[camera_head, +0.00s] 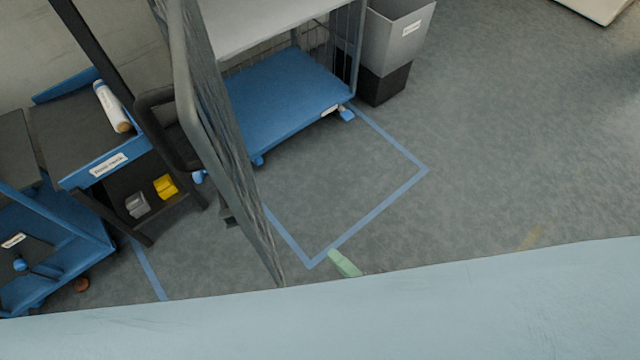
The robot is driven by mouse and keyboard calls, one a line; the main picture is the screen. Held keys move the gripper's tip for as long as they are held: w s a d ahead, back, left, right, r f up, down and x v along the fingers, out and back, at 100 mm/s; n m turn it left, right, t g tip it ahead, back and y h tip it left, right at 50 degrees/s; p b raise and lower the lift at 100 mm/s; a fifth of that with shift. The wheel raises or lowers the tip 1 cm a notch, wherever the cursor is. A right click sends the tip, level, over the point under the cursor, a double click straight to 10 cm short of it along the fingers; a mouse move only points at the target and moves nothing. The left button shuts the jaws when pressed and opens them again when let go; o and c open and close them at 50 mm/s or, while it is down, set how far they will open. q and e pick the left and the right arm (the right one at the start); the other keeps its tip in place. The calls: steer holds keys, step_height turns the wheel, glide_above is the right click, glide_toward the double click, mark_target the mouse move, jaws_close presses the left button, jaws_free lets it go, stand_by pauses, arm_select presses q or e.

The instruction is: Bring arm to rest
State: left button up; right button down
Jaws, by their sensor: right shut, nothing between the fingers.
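A small pale green piece (344,263) shows just past the far edge of the pale blue surface at the bottom. It may be the tip of my right gripper, but too little shows to be sure; the rest is hidden behind that surface. No object shows at it. My left gripper is not in view. No whole arm can be made out.
A pale blue surface (420,310) fills the bottom. Blue trolleys stand at left, one holding a white roll (111,106). A blue-based cage cart (285,100) stands behind a grey upright. A grey bin (395,40) is beside it. Floor at right is clear.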

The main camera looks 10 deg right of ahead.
steer(key=shift+f, duration=0.1)
